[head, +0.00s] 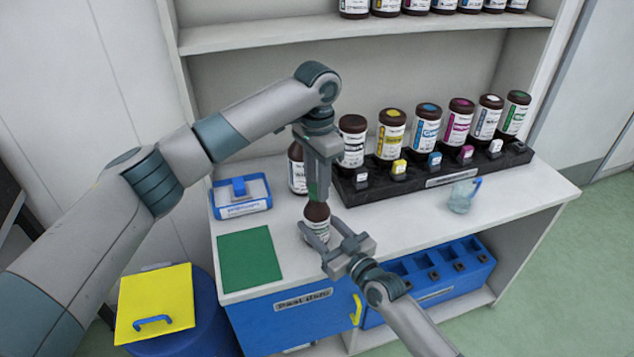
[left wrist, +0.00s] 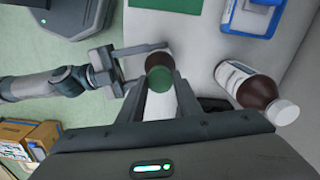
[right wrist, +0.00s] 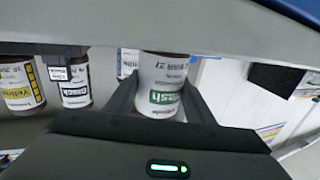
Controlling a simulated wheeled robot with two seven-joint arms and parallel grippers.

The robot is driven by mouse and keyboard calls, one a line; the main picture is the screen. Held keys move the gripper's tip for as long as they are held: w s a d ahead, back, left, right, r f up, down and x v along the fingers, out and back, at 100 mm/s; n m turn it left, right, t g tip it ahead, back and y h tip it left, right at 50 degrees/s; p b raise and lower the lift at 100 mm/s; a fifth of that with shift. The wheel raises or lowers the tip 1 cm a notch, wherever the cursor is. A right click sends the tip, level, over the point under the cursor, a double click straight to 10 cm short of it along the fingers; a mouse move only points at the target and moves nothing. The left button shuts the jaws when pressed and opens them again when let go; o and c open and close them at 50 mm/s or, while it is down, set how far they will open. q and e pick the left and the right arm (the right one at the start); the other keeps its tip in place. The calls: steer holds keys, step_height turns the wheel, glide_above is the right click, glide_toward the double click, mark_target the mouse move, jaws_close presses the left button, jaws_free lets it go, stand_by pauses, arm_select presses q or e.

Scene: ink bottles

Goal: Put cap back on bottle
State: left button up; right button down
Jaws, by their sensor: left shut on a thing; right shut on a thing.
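A brown bottle (head: 317,228) with a white label stands near the table's front edge. My right gripper (head: 320,227) comes in from the front and is shut around its body. The right wrist view shows the bottle's label (right wrist: 162,85) with green lettering between the fingers. My left gripper (head: 317,192) points down from above, over the bottle's top. In the left wrist view, its fingers are shut on a green cap (left wrist: 160,79), which lines up over the brown bottle (left wrist: 158,59). I cannot tell whether the cap touches the bottle's neck.
A white-capped brown bottle (left wrist: 285,112) stands close behind, partly hidden in the head view (head: 297,168). A black rack (head: 450,172) holds several ink bottles at the back. A green mat (head: 249,259) and a blue-and-white box (head: 241,209) lie left. A clear beaker (head: 463,196) stands right.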

arm_select(q)
steer(key=m, duration=0.4)
steer(key=shift+m, duration=0.3)
steer(key=m, duration=0.3)
steer(key=o, duration=1.3)
steer(key=shift+c, duration=0.2)
step_height(320, 180, up, 12)
